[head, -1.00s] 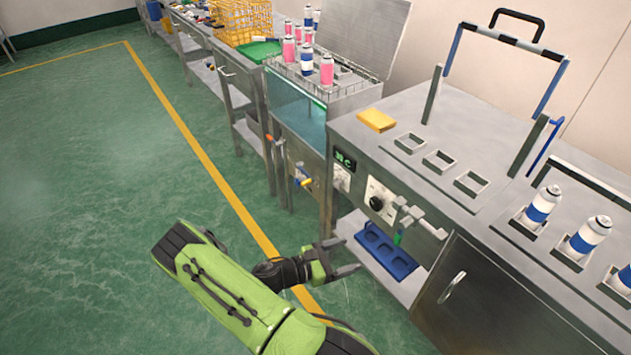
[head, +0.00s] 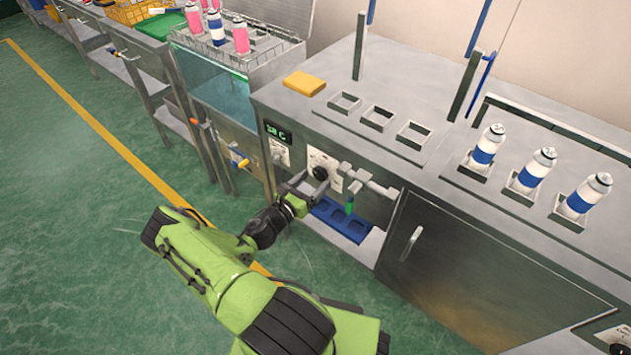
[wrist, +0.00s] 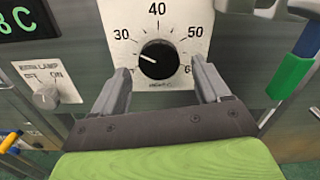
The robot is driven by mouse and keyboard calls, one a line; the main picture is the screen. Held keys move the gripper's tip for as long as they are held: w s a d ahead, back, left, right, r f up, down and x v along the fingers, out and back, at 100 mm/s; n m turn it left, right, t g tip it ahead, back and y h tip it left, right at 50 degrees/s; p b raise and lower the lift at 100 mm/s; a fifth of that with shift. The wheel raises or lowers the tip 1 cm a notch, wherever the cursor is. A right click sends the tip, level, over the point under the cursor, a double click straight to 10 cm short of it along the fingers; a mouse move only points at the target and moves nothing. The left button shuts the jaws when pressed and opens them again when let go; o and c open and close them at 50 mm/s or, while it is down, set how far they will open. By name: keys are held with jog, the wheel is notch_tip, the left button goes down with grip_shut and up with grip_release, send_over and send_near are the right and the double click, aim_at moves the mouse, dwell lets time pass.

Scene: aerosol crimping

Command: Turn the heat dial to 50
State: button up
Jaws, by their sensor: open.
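The heat dial is a round black knob (wrist: 160,60) on a white scale plate (wrist: 157,18) marked 30, 40 and 50, with a 6 partly showing at lower right. Its white pointer mark faces left and slightly up, a little below the 30. The knob also shows on the machine front in the head view (head: 320,172). My gripper (wrist: 161,68) is open, with one finger on each side of the knob in the wrist view. I cannot tell whether either finger touches it. The gripper in the head view (head: 310,182) is right at the dial.
A green-lit temperature display (head: 278,132) and a lamp switch (wrist: 46,96) are left of the dial. A grey fixture with a green-tipped part (head: 350,205) is close on the right. A blue tray (head: 340,220) lies on the shelf below. Green floor is clear at left.

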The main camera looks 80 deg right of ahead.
jog(key=shift+x, duration=0.9)
jog(key=c, duration=1)
jog(key=shift+c, duration=0.2)
